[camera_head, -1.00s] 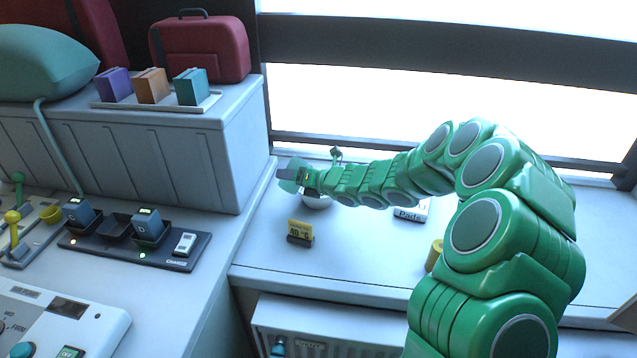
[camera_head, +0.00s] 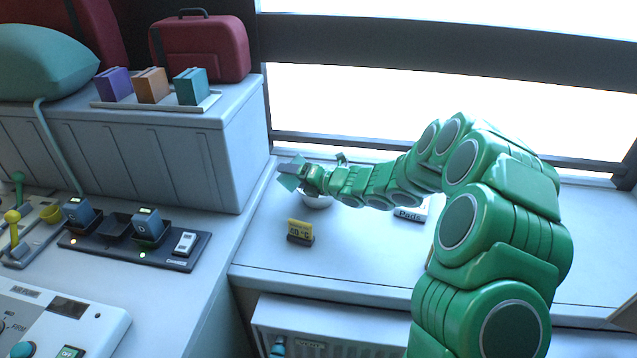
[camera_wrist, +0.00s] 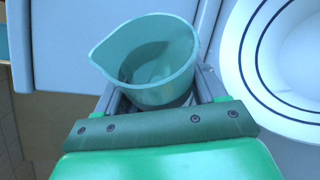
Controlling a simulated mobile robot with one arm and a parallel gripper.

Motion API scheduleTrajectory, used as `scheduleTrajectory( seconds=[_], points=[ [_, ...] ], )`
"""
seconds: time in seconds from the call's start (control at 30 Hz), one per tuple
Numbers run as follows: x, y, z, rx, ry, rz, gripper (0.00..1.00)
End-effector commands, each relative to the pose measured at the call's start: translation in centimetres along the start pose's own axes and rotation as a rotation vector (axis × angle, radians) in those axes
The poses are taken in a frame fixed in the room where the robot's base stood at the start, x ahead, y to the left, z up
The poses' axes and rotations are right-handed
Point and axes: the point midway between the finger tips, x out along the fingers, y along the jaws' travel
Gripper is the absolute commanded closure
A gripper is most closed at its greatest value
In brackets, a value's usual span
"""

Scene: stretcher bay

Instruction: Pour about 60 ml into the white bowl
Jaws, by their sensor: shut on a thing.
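My gripper (camera_wrist: 153,100) is shut on a translucent teal jug with a pouring lip (camera_wrist: 150,55), which fills the middle of the wrist view. Some liquid seems to lie in the jug, though its level is hard to tell. The white bowl (camera_wrist: 295,60) with dark blue rings is at the right of the wrist view, beside the jug. In the head view the bowl (camera_head: 316,202) shows under my gripper (camera_head: 298,172), mostly hidden by the arm. The jug (camera_head: 288,181) is at the arm's far end there, tilted, just left of and above the bowl.
A yellow sign reading 40 °C (camera_head: 300,231) stands in front of the bowl. A box marked Pads (camera_head: 410,213) is right of it, partly behind my arm. A grey cabinet (camera_head: 235,150) rises to the left. The counter front is otherwise clear.

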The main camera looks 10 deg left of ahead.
Motion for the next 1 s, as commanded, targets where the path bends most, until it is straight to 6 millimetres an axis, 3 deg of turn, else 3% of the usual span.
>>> scheduleTrajectory(
  seconds=[1.0],
  points=[
    [-0.29,-0.11,0.57,0.110,-0.001,0.047,0.65]
  ],
)
